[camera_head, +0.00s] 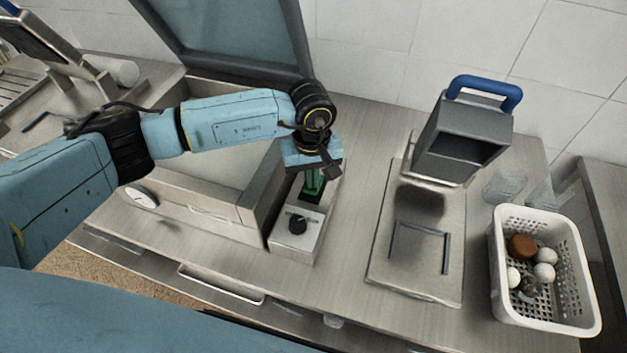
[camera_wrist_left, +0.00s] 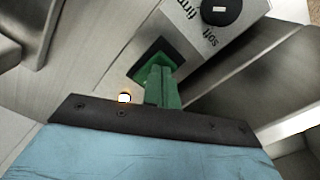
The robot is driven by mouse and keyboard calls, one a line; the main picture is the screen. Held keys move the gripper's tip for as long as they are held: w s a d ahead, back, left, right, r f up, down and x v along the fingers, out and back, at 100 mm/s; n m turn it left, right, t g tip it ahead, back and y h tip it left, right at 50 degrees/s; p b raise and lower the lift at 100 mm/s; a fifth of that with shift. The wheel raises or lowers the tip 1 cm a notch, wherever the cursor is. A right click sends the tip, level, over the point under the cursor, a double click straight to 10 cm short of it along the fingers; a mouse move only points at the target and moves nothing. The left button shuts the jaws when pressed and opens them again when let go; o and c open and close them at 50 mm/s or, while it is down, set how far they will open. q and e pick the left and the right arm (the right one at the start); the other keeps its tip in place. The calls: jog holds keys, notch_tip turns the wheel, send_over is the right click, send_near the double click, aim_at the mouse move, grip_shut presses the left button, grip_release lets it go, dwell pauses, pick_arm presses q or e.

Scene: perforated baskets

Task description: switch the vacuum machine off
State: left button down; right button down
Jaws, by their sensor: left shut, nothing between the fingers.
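The vacuum machine (camera_head: 215,190) is a steel box on the counter with its tinted lid raised. A narrow control panel (camera_head: 290,245) at its right side carries a black round knob (camera_head: 298,224), which also shows in the wrist view (camera_wrist_left: 221,10) beside the words "soft" and "firm". A black-framed green part (camera_wrist_left: 148,58), apparently a switch, lies further along the panel, with a small lit round button (camera_wrist_left: 124,98) near it. My left gripper (camera_head: 313,185) is shut and empty, its green fingers pointing down at the switch. They overlap it in view; I cannot tell whether they touch.
Right of the panel, a steel press with a blue handle (camera_head: 484,92) stands on a base plate (camera_head: 415,270). A white perforated basket (camera_head: 545,318) holding several round items sits at the right. Counter between panel and press is clear.

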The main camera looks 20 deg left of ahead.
pick_arm(q)
jog(key=shift+s, duration=0.1)
jog(key=shift+r+p, duration=0.4)
jog(key=shift+r, duration=0.1)
jog(key=shift+r+p, duration=1.25)
jog(key=shift+r, duration=1.65)
